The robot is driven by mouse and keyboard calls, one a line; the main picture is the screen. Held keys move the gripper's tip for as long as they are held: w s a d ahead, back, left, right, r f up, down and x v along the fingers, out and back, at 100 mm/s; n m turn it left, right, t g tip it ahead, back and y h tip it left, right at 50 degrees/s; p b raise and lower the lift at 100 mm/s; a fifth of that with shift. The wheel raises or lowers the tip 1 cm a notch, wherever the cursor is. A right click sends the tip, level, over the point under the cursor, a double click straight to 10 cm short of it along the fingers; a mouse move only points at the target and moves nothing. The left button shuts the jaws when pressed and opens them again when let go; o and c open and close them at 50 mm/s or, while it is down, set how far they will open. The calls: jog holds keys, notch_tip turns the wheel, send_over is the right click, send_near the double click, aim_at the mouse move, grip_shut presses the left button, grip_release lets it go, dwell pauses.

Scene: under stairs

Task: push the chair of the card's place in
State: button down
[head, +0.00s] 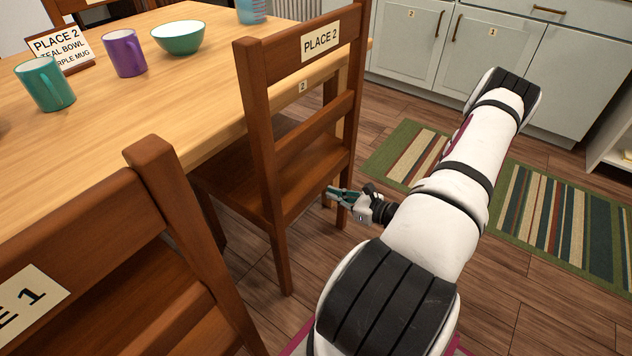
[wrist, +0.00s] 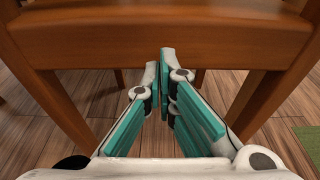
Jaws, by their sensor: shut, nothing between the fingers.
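The card (head: 62,47) stands on the table (head: 150,115) and reads "PLACE 2", "TEAL BOWL" and "PURPLE MUG", partly covered by a teal mug. The chair labelled "PLACE 2" (head: 302,62) stands at the table's near right side, its seat partly under the tabletop. My gripper (head: 332,190) is low beside this chair's right side, near its legs. In the wrist view my gripper (wrist: 165,75) is shut and empty, and points at a wooden chair rail (wrist: 165,38) with legs on both sides. I cannot tell whether the fingers touch the wood.
Another chair (head: 165,200), its label ending in "E 1", stands at the near left. A teal mug (head: 45,84), purple mug (head: 124,53) and teal bowl (head: 179,37) are on the table. Cabinets (head: 455,45) and a striped rug (head: 540,215) lie to the right.

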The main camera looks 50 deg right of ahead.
jog(key=f+v, duration=0.2)
jog(key=v, duration=1.2)
jog(key=shift+s+f, duration=0.25)
jog(key=shift+s, duration=0.3)
dwell(0.3)
